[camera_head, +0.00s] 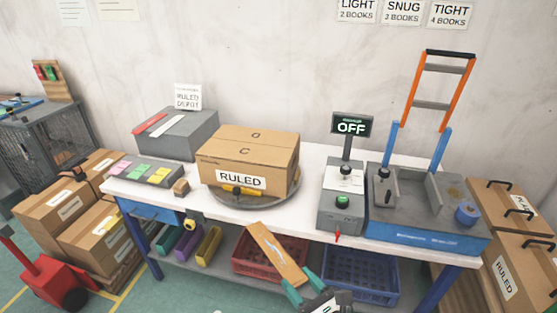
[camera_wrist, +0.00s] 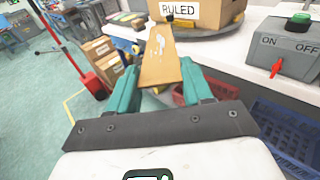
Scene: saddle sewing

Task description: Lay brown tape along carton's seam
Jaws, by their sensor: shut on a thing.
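The carton (camera_head: 250,150) is a closed brown box with a RULED label. It stands on a round grey turntable (camera_head: 272,203) on the white bench; its lower part also shows in the wrist view (camera_wrist: 210,12). The brown tape (camera_head: 275,254) looks like a flat, stiff tan strip. My gripper (camera_head: 298,291) is shut on the near end of the tape, in front of the bench edge. In the wrist view the tape (camera_wrist: 161,62) sits between the teal fingers (camera_wrist: 160,88) and points away toward the carton, apart from it. A yellow-handled tool lies at the carton's front.
A control box (camera_head: 342,197) with a green button and a sign reading OFF stands right of the carton. A blue-based press (camera_head: 425,230) is farther right. Red (camera_head: 270,257) and blue (camera_head: 360,275) crates sit under the bench. Grey boxes stand left of the carton.

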